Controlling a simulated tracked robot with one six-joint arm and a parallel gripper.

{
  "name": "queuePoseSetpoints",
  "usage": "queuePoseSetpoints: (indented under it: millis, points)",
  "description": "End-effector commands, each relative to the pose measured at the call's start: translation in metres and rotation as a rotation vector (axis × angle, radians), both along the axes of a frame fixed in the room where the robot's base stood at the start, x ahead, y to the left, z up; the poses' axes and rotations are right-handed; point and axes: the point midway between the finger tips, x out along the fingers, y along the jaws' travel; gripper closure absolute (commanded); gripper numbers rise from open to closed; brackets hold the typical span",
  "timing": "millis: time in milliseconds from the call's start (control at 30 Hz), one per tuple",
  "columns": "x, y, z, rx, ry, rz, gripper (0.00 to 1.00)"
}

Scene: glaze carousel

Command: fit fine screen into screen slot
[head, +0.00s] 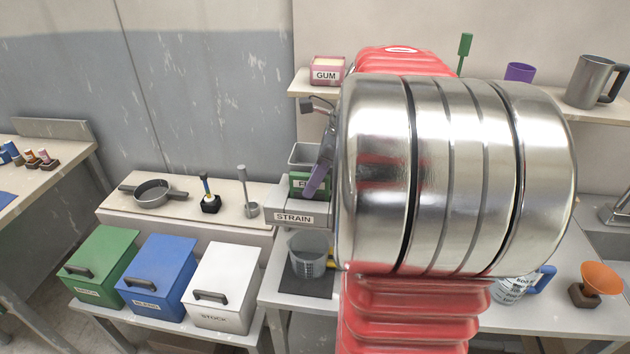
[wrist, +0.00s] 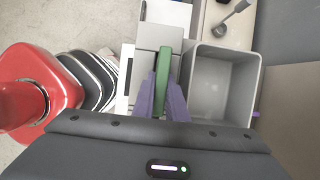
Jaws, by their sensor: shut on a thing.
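The fine screen (head: 296,184) is a green plate with a partly hidden label starting "FI". It stands at the grey stand labelled STRAIN (head: 293,218), in front of a grey bin. In the wrist view the screen (wrist: 163,62) shows edge-on as a green strip over the grey stand (wrist: 158,36). My gripper (wrist: 162,98) has purple fingers shut on the screen from both sides; a purple finger also shows in the head view. The screen slot is hidden, and I cannot tell whether the screen's lower edge is inside it.
The grey bin (wrist: 222,88) is close right of my fingers in the wrist view. A measuring jug (head: 309,256) stands below the stand. Green (head: 101,266), blue (head: 157,275) and white (head: 220,286) lidded boxes are left. My arm hides much of the bench.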

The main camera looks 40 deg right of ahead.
Motion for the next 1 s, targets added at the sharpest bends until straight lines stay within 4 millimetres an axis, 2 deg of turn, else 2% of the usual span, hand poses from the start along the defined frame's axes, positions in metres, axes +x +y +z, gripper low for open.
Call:
queuePoseSetpoints:
  millis: [133, 400, 567, 767, 1000]
  points:
    - [0.0, 0.0, -0.001, 0.0, 0.0, 0.0, 0.8]
    - [0.0, 0.0, 0.0, 0.0, 0.0, 0.001, 0.8]
    - [-0.002, -0.002, 0.007, -0.001, -0.001, 0.0, 0.8]
    - [-0.01, -0.008, 0.032, -0.002, -0.002, 0.0, 0.8]
    - [-0.022, -0.018, 0.071, -0.001, -0.001, -0.001, 0.8]
